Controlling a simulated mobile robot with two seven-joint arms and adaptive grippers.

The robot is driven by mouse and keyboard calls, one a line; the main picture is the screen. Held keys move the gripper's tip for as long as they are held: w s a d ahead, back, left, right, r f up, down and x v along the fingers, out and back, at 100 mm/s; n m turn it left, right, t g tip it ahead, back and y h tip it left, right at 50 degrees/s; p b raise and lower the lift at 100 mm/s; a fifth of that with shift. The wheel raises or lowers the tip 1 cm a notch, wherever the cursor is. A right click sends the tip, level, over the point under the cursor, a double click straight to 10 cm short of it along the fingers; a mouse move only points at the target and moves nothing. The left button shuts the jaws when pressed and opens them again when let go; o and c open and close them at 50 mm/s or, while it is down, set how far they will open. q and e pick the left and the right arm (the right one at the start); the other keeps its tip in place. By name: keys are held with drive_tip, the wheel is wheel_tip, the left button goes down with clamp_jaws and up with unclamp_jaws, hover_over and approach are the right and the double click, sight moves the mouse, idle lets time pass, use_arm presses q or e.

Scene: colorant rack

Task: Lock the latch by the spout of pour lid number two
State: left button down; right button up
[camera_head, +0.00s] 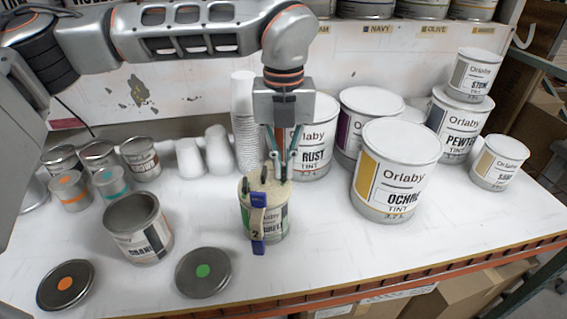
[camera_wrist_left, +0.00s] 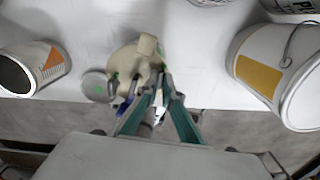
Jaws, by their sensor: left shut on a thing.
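Pour lid number two (camera_head: 274,189) is beige and sits on an open-topped-style can with a green label (camera_head: 277,222) near the table's middle front. A tan strip marked 2 with blue ends (camera_head: 257,232) hangs down the can's front. In the left wrist view the beige lid (camera_wrist_left: 130,62) shows its raised spout, with a blue piece (camera_wrist_left: 125,105) beside it. My left gripper (camera_head: 282,172) points down from above, its teal fingers closed on a part of the lid; which part is hard to tell. My right gripper is out of view.
An open can (camera_head: 138,228) stands to the left, with a green-dot lid (camera_head: 203,272) and an orange-dot lid (camera_head: 65,285) in front. The large Ochre can (camera_head: 395,172) and Rust can (camera_head: 310,140) stand right and behind. White cups (camera_head: 245,120) are stacked behind. The table's right front is clear.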

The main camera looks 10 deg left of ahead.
use_arm(q)
drive_tip(key=c, duration=2.2)
unclamp_jaws()
